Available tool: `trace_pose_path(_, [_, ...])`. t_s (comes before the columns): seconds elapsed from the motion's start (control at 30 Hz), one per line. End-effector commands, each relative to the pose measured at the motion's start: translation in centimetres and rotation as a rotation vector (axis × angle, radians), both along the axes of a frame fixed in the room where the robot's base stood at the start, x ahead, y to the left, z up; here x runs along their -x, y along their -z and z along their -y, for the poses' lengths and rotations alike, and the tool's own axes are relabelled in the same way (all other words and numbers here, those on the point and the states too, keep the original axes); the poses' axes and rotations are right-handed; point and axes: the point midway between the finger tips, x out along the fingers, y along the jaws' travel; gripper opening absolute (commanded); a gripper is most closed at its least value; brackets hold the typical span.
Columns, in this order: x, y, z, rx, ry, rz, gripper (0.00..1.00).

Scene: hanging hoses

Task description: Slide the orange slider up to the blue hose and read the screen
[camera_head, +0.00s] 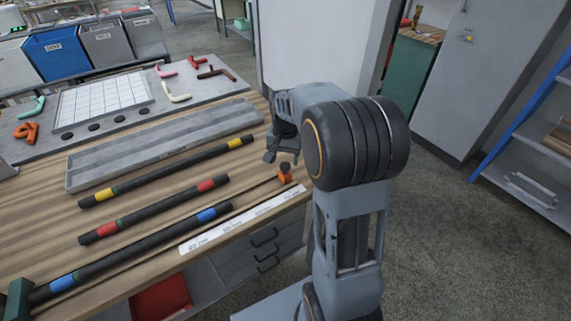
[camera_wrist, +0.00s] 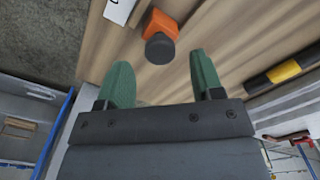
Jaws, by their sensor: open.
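The orange slider (camera_head: 285,177) with a dark knob on top stands on the wooden bench, right of the hoses' right ends. It also shows in the wrist view (camera_wrist: 170,24), its dark knob just beyond and between my fingertips. The blue hose (camera_head: 135,249), black with blue bands near both ends, lies nearest the front edge, its left end by a dark green block. The slider is apart from it. My gripper (camera_head: 271,153) is open and empty, its green fingers (camera_wrist: 162,80) clear of the knob. I cannot make out a readable screen; a tiny green-lit display (camera_head: 18,28) shows far left.
A white marked strip (camera_head: 242,219) lies along the front edge. The red-banded hose (camera_head: 155,209) and yellow-banded hose (camera_head: 168,170) lie behind the blue one, before a long grey tray (camera_head: 84,181). A grey board (camera_head: 38,152) with bent pipe pieces is farther back.

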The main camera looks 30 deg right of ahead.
Motion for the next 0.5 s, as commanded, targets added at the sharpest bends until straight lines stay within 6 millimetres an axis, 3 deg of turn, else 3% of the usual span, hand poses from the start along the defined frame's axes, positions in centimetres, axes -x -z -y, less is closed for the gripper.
trace_pose_path(0.2, [0.0, 2.2, 0.0, 0.000, 0.000, -0.001, 0.61])
trace_pose_path(0.5, [0.0, 2.8, 0.0, 0.000, -0.001, 0.000, 0.61])
